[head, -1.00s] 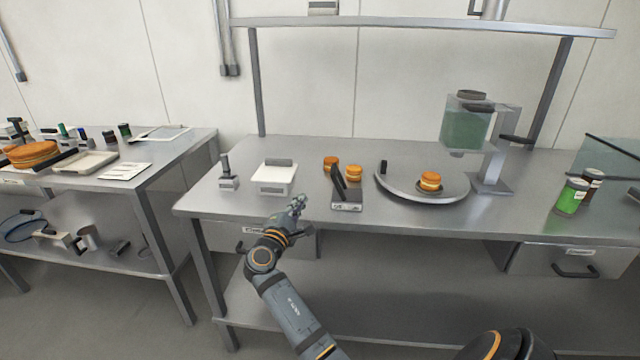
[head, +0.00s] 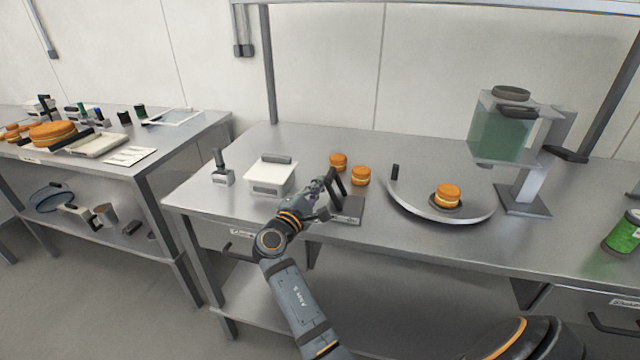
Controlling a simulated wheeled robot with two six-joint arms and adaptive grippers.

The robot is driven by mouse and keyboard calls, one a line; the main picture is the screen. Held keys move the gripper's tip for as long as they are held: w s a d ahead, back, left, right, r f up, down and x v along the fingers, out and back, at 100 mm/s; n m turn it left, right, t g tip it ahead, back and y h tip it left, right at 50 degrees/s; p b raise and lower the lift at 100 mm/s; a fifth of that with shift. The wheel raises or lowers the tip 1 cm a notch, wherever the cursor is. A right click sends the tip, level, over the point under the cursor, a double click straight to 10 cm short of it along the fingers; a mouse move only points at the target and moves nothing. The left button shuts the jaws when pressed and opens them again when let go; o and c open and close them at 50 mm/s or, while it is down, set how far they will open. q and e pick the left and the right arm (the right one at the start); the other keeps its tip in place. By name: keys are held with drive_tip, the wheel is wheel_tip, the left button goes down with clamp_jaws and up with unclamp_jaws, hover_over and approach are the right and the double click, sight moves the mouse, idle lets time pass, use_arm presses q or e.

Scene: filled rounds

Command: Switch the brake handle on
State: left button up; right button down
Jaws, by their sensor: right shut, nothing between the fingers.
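A dark tilted handle (head: 335,183) stands on a grey base block (head: 347,211) near the front of the middle table. I take it as the brake handle; it leans up and to the left. My right gripper (head: 322,187) is shut and empty, at the left side of this handle. Its fingers overlap the handle's lower part in the picture, and I cannot tell whether they touch. A smaller block with an upright lever (head: 219,160) stands further left. My left gripper is not in view.
A white box (head: 268,178) sits just left of the gripper. Two orange-topped rounds (head: 360,176) lie behind the handle. A round metal tray (head: 415,212) with one round (head: 447,194) and a dispenser (head: 502,125) stand to the right. A side table (head: 185,150) is at left.

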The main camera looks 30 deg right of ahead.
sight(327, 183)
drive_tip(key=s+d+r+m, duration=0.1)
drive_tip(key=m, duration=0.1)
drive_tip(key=s+d+r+m, duration=0.1)
drive_tip(key=m, duration=0.1)
drive_tip(key=shift+g+y, duration=0.3)
drive_tip(key=shift+s+d+r+m+y, duration=0.2)
drive_tip(key=shift+s+d+m+y, duration=0.1)
drive_tip(key=shift+s+d+m, duration=0.5)
drive_tip(key=s+m, duration=0.1)
drive_tip(key=s+d+m, duration=0.1)
drive_tip(key=shift+d+r+m+g, duration=0.1)
drive_tip(key=shift+d+m+g, duration=0.1)
drive_tip(key=shift+m+g, duration=0.15)
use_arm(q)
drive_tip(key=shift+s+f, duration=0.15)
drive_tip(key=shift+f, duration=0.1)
use_arm(e)
drive_tip(key=shift+s+d+m+y, duration=0.5)
drive_tip(key=shift+s+d+m, duration=0.1)
drive_tip(key=shift+m, duration=0.35)
drive_tip(key=shift+a+f, duration=0.1)
drive_tip(key=shift+f, duration=0.1)
